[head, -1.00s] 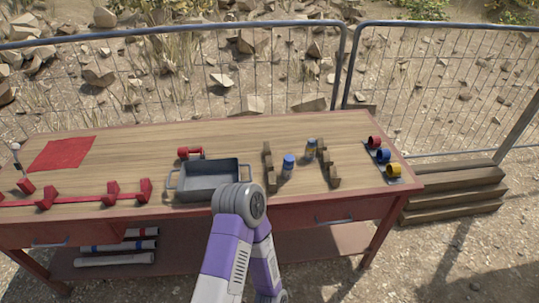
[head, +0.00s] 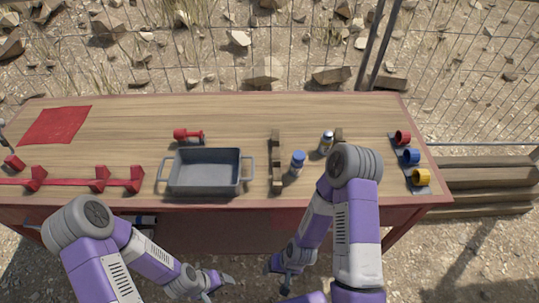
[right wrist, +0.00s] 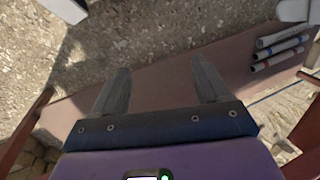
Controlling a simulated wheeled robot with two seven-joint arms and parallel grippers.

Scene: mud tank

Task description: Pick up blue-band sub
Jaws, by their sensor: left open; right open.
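Three pale tubes lie side by side on the lower shelf (right wrist: 160,88) in the right wrist view. The middle one, with blue bands, looks like the blue-band sub (right wrist: 282,48). A red-banded tube (right wrist: 278,61) and a plainer tube (right wrist: 282,34) lie on either side of it. My right gripper (right wrist: 160,64) is open and empty, with the tubes off to its right and apart from it. In the head view my right gripper (head: 280,274) is low in front of the table. My left gripper (head: 216,286) is open and empty, also in front. The table and my left arm hide most of the tubes there.
The tabletop (head: 200,115) holds a grey tray (head: 205,190), a red rack (head: 70,183), a notched wooden rack (head: 276,160), a blue-capped bottle (head: 297,163), another small bottle (head: 327,141) and coloured cups (head: 411,157). Its front edge overhangs the shelf. Wooden steps (head: 485,180) stand at right.

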